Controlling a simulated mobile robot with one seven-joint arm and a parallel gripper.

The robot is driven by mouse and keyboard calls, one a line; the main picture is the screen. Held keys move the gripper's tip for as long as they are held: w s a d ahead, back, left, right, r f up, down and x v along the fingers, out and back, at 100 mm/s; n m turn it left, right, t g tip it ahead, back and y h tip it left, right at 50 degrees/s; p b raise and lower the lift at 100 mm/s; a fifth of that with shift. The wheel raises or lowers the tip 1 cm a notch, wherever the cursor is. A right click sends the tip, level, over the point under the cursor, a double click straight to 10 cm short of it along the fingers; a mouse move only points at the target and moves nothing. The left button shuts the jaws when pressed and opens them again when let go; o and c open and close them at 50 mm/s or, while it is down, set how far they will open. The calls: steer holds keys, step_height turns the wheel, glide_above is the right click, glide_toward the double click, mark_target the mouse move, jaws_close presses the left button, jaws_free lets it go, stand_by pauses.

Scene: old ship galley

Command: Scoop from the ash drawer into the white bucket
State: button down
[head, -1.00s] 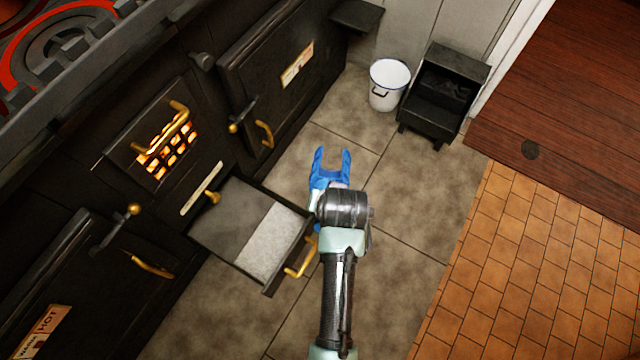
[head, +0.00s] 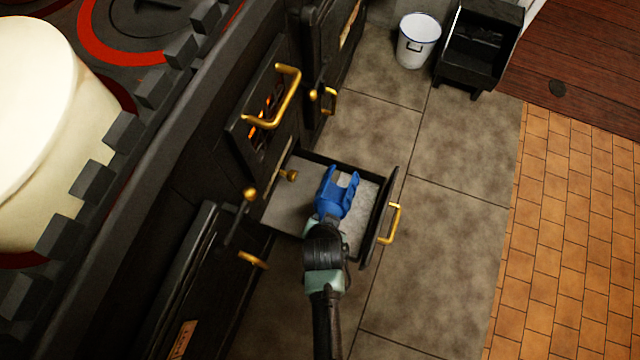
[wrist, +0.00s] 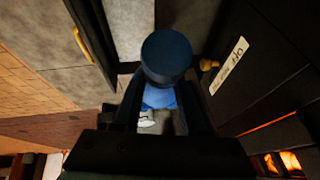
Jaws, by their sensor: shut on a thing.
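The ash drawer (head: 385,205) is pulled out of the black stove, with pale grey ash (head: 361,200) towards its front end. My gripper (head: 326,222) is over the drawer. It is shut on a blue scoop (head: 335,197) with two raised sides, which is over the ash. I cannot tell whether the scoop touches the ash or holds any. In the wrist view the scoop's round dark blue end (wrist: 167,56) is between my dark fingers and hides much of the scoop. The white bucket (head: 418,50) with a blue rim stands upright on the floor at the top right, well away from the scoop.
A black open-topped box (head: 478,50) stands just right of the bucket. The stove's brass handles (head: 288,95) and a glowing grate (head: 262,122) are left of the drawer. The tiled floor (head: 440,230) between drawer and bucket is clear. A large cream pot (head: 45,130) is on the stove top.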

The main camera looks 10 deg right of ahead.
steer(key=shift+a+f, duration=0.35)
steer(key=shift+a, duration=0.1)
steer(key=w+d+f+g+b, duration=0.1)
steer(key=w+f+b, duration=0.1)
steer(key=f+b, duration=0.75)
steer(key=w+d+f+b, duration=0.2)
steer(key=f+b, duration=0.6)
steer(key=b, duration=0.2)
steer(key=w+d+f+b, duration=0.25)
steer(key=w+b, duration=0.25)
steer(key=b, duration=0.3)
steer(key=s+a+r+t+p, duration=0.1)
steer(key=s+r+p, duration=0.1)
steer(key=r+p, duration=0.2)
steer(key=s+a+r+t+h+p, duration=0.1)
steer(key=s+r+t+p, duration=0.1)
steer(key=r+p, duration=0.2)
steer(key=s+a+r+t+h+p, duration=0.1)
steer(key=s+r+p, duration=0.1)
steer(key=r+p, duration=0.2)
steer(key=shift+s+a+r+t, duration=0.1)
steer(key=shift+a+r+t, duration=0.1)
steer(key=shift+r, duration=0.45)
steer(key=shift+s+a+r+t, duration=0.1)
steer(key=shift+r+t, duration=0.1)
steer(key=shift+r, duration=0.45)
